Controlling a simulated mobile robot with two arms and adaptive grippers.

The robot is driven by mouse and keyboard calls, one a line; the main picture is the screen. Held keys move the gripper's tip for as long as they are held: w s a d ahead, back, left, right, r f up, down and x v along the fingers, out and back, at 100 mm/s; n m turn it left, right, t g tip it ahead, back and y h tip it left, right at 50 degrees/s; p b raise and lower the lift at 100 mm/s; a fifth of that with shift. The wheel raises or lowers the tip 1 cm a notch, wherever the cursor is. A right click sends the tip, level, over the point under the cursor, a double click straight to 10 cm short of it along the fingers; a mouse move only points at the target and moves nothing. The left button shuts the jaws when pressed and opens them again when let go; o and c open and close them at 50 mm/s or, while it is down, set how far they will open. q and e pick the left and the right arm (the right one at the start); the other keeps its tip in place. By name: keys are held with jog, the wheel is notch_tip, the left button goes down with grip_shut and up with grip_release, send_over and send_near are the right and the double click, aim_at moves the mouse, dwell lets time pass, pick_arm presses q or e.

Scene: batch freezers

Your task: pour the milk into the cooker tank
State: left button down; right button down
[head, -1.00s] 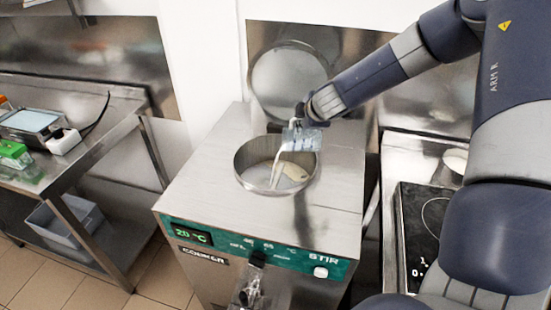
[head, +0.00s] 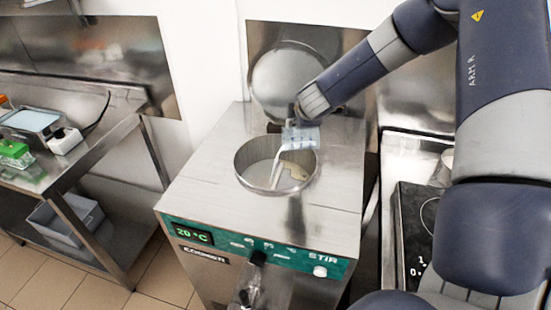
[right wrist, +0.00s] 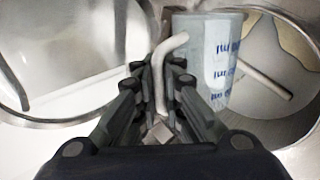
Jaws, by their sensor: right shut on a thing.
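The cooker tank (head: 244,165) is the round open well in the top of the steel cooker. My right gripper (head: 297,122) is above its back right rim, shut on the handle of a clear milk jug (head: 302,138) with blue markings. The jug is tipped over the opening. A white stream (head: 277,170) runs from its left side down into the tank. In the right wrist view, the fingers (right wrist: 160,85) grip the pale handle and the jug (right wrist: 212,65) is beside them. The milk level inside the jug is not clear. My left gripper is out of view.
A beige paddle (head: 298,170) lies inside the tank. The round lid (head: 285,80) stands open behind it. The cooker front has a display (head: 190,234) and a tap (head: 250,285). A hob (head: 415,235) is at right; a steel table (head: 95,150) is at left.

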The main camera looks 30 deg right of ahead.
jog(key=shift+s+d+f+b, duration=0.1)
jog(key=shift+d+f+b, duration=0.1)
jog(key=shift+f+b, duration=0.1)
jog(key=shift+s+d+f+m+t+y+b, duration=0.2)
jog(key=shift+d+f+m+t+y+b, duration=0.15)
jog(key=shift+y+b, duration=0.2)
jog(key=d, duration=0.1)
jog(key=s+d+y, duration=0.1)
jog(key=d+t, duration=0.1)
jog(key=shift+s+r+m, duration=0.25)
jog(key=shift+s+m, duration=0.1)
jog(key=shift+s, duration=0.05)
jog(key=shift+s+d, duration=0.1)
jog(key=shift+y+p, duration=0.25)
jog(key=shift+p, duration=0.05)
